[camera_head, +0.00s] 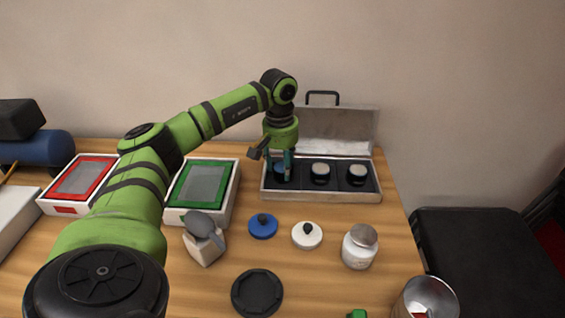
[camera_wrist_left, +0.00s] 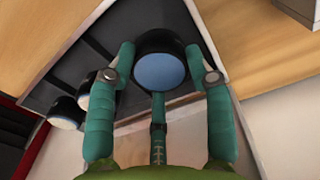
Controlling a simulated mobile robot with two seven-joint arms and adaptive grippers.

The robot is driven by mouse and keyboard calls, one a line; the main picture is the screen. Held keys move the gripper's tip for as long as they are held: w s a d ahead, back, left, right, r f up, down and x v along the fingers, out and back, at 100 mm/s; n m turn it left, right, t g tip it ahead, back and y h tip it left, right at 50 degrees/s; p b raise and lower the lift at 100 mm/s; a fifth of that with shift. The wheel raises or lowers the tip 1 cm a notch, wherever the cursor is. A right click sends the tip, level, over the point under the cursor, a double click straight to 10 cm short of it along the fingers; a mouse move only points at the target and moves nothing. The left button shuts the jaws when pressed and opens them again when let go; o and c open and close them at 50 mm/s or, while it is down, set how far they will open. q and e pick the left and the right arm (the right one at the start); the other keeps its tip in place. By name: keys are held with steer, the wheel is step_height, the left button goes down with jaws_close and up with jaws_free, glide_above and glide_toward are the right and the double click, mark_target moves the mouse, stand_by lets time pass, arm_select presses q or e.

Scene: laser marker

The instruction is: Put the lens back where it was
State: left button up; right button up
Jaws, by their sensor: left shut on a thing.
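My left gripper (camera_head: 284,165) is over the left compartment of the open lens case (camera_head: 322,196). It is shut on a dark round lens with a blue face (camera_wrist_left: 160,72), which sits between the fingers in the left wrist view. In the head view this lens (camera_head: 281,174) is partly hidden by the fingers and appears in or just above the left compartment; I cannot tell if it touches the bottom. Two other dark lenses with pale tops, the middle one (camera_head: 320,172) and the right one (camera_head: 357,174), stand in the case. My right gripper is not in view.
The case lid stands open behind. In front are a blue lid (camera_head: 263,226), a white lid (camera_head: 307,235), a jar (camera_head: 359,247) and a black disc (camera_head: 257,292). A green-framed box (camera_head: 202,188) stands left of the case, a red-framed box (camera_head: 80,184) farther left.

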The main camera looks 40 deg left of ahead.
mark_target(281, 168)
arm_select(q)
steer(key=o, duration=1.4)
steer(key=shift+f, duration=0.15)
step_height(281, 168, up, 12)
steer(key=b, duration=0.1)
steer(key=shift+s+r, duration=0.2)
steer(key=shift+s, duration=0.1)
